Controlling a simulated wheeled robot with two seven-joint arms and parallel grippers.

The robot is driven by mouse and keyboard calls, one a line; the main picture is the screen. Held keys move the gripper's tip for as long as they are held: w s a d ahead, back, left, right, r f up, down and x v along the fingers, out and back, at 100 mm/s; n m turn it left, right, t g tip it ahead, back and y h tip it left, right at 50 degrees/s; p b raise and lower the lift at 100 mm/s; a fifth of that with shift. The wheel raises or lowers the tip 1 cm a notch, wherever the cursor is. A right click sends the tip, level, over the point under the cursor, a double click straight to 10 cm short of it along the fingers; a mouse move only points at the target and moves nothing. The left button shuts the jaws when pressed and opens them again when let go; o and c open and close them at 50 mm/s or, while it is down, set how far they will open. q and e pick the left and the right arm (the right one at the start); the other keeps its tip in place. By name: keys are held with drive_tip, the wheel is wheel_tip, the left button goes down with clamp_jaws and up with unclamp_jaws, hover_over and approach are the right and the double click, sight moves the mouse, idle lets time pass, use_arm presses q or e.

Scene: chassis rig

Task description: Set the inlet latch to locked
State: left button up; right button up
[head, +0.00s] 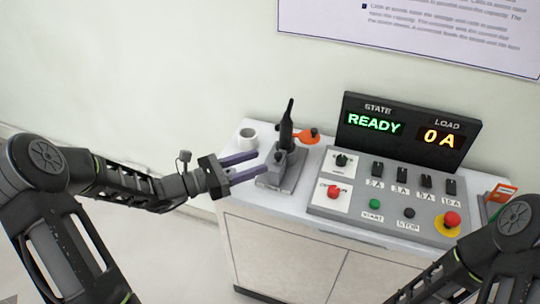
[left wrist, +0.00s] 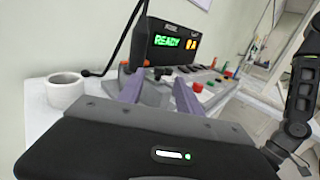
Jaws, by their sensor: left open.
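A grey fixture (head: 281,172) with a tall black upright lever (head: 287,125) stands near the left end of the cabinet top. I see no readable label marking it as the inlet latch, and I cannot tell its locked or unlocked position. My left gripper (head: 261,163) is open, its two purple fingers reaching from the left up to the fixture. In the left wrist view the spread fingers (left wrist: 157,82) point at the fixture, with nothing clearly held; contact is unclear. My right arm enters at the lower right; its gripper is out of frame.
A white cup (head: 248,139) stands left of the fixture, an orange part (head: 309,136) behind it. To the right are the control panel (head: 384,222), with knobs, switches and buttons, and a display (head: 408,133) reading READY and 0 A. The wall is close behind.

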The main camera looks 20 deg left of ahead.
sight(280, 154)
use_arm(q)
drive_tip(key=x, duration=0.5)
drive_tip(key=shift+w+p, duration=0.1)
drive_tip(key=shift+p, duration=0.25)
clamp_jaws()
